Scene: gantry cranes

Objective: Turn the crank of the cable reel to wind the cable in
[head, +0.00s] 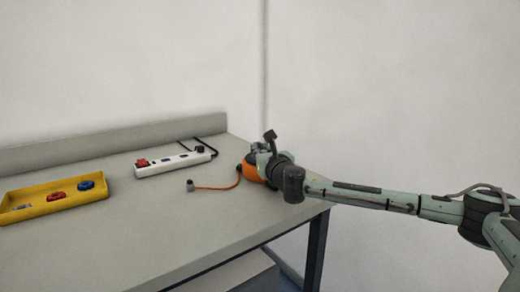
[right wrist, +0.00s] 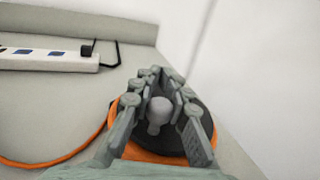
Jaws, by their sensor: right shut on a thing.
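The cable reel (head: 248,172) is orange with a dark part and stands near the right end of the grey table. Its orange cable (head: 222,188) runs left over the table to a grey plug (head: 190,185). My right gripper (head: 262,157) is over the reel and hides much of it. In the right wrist view my right gripper (right wrist: 166,98) has its fingers around the grey knob of the crank (right wrist: 157,117), above the dark disc of the reel (right wrist: 190,122). The gripper is shut on that knob. My left gripper is not in view.
A yellow tray (head: 50,207) with red and blue items stands at the left. A raised ledge (head: 90,143) runs along the back. The table's front middle is clear.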

